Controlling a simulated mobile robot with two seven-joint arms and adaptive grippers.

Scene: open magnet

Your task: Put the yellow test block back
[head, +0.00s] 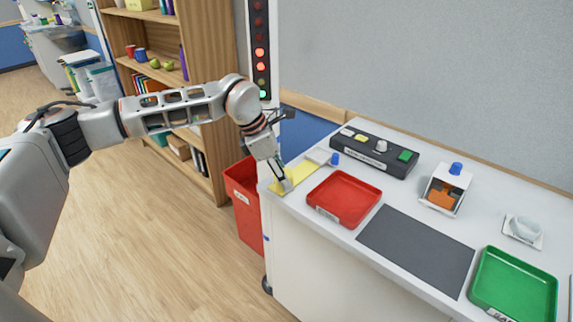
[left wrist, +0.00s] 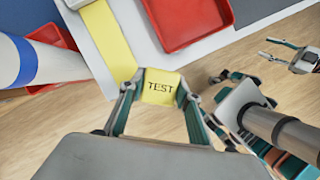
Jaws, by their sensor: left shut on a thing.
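The yellow test block (left wrist: 160,87), marked TEST, is between the fingers of my left gripper (left wrist: 157,92) in the left wrist view. In the head view my left gripper (head: 284,184) points down at the near end of a yellow strip (head: 302,174) on the white table; the block is hard to make out there. The strip also shows in the left wrist view (left wrist: 108,38), just beyond the block. I cannot tell how high the block is above it. At the right of the left wrist view my right gripper (left wrist: 264,48) appears with its fingers apart and empty.
A red tray (head: 344,198) lies right of the strip. Behind stands a black box (head: 372,152) with yellow, white and green parts. A dark mat (head: 416,250), an orange-and-white device (head: 446,190) and a green tray (head: 513,285) lie farther right. A red bin (head: 243,195) stands beside the table.

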